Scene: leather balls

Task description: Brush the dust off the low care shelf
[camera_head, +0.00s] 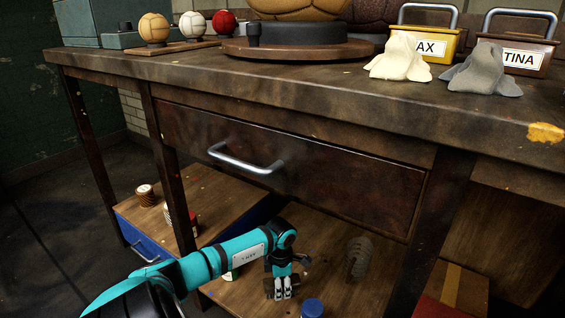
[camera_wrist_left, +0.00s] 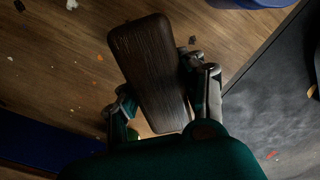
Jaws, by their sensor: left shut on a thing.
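My left gripper (camera_head: 283,288) is low over the low care shelf (camera_head: 325,240), beneath the workbench drawer. In the left wrist view, my left gripper (camera_wrist_left: 163,90) is shut on a dark wooden brush (camera_wrist_left: 150,65), with one finger on each side of its long block. The brush's underside is hidden, so I cannot tell whether it touches the board. The shelf board (camera_wrist_left: 60,85) also shows there, with small white, orange and dark specks (camera_wrist_left: 99,57) scattered left of the brush. My right gripper is not in view.
A dark ridged object (camera_head: 358,258) stands on the shelf right of my gripper. A blue-lidded container (camera_head: 313,307) is near the front. Small tins (camera_head: 146,195) stand at the left over a blue drawer (camera_head: 145,246). The drawer handle (camera_head: 245,162) juts out above.

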